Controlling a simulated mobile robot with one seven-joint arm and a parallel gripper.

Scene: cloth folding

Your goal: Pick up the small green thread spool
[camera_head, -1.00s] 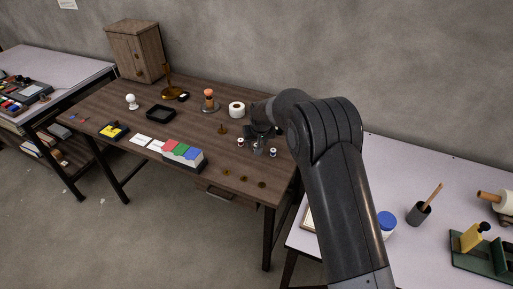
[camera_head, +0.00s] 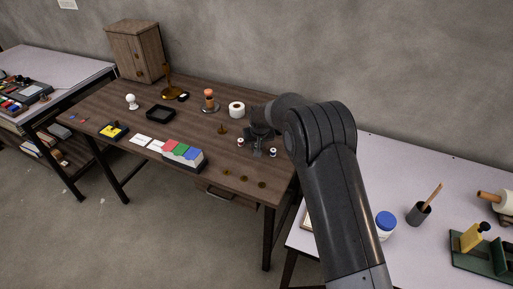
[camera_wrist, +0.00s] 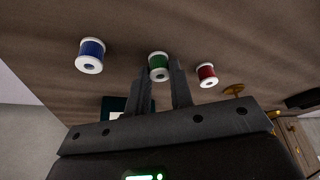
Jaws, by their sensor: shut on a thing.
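The small green thread spool (camera_wrist: 159,67), with white ends, sits between the two fingers of my gripper (camera_wrist: 162,72) in the wrist view. The fingers are shut on it, one on each side. In the head view my gripper (camera_head: 258,148) is low over the right end of the dark wooden table (camera_head: 222,190). The green spool is too small and covered to make out there. I cannot tell whether it touches the tabletop.
A blue spool (camera_wrist: 90,55) and a red spool (camera_wrist: 207,75) stand close on either side of the gripper. A white roll (camera_head: 237,109), a brass piece (camera_head: 222,130) and a box of coloured cards (camera_head: 183,155) are nearby.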

